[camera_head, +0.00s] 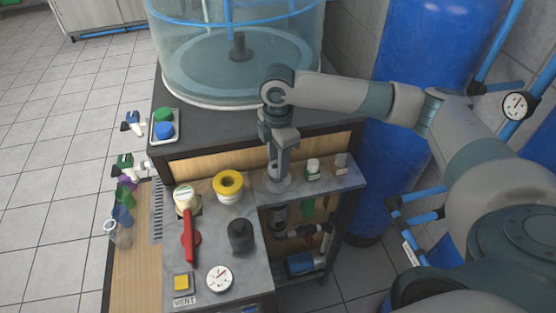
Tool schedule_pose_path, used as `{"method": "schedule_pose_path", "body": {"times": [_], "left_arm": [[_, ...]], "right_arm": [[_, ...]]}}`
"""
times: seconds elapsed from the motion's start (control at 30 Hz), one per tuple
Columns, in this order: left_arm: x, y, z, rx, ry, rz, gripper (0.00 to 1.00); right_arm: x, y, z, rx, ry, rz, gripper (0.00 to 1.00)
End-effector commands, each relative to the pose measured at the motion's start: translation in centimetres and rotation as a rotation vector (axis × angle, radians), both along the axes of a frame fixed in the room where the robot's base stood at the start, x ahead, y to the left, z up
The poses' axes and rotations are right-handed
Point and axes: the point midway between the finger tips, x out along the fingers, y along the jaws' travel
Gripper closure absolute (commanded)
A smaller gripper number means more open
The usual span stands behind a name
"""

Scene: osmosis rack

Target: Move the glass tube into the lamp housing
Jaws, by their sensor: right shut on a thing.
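My right gripper (281,165) points down over the grey bench shelf, above a round grey collar (278,184) at the shelf's front. It is shut on a thin, pale piece that looks like the glass tube, mostly hidden by the fingers. The collar and the dark cylinder (278,216) below the shelf line up under the gripper and look like the lamp housing. I cannot tell how far the tube is inside it. My left gripper is not in view.
A large clear tank (240,60) stands behind. Small bottles (313,168) stand right of the gripper. A yellow ring (228,185), red-handled valve (189,235), black knob (240,235) and gauge (219,279) are to the left. Blue tanks (425,50) stand at right.

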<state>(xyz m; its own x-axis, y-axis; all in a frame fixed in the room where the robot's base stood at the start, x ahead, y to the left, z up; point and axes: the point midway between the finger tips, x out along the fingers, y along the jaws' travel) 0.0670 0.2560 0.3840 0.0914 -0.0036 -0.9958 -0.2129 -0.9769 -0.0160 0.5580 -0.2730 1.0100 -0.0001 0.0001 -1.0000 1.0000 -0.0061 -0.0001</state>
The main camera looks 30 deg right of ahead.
Motion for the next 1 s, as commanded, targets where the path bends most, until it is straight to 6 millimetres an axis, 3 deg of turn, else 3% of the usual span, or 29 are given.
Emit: {"method": "schedule_pose_path", "body": {"times": [1.0], "left_arm": [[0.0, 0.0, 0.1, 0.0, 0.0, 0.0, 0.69]], "right_arm": [[0.0, 0.0, -2.5, 0.0, 0.0, 0.0, 0.77]]}}
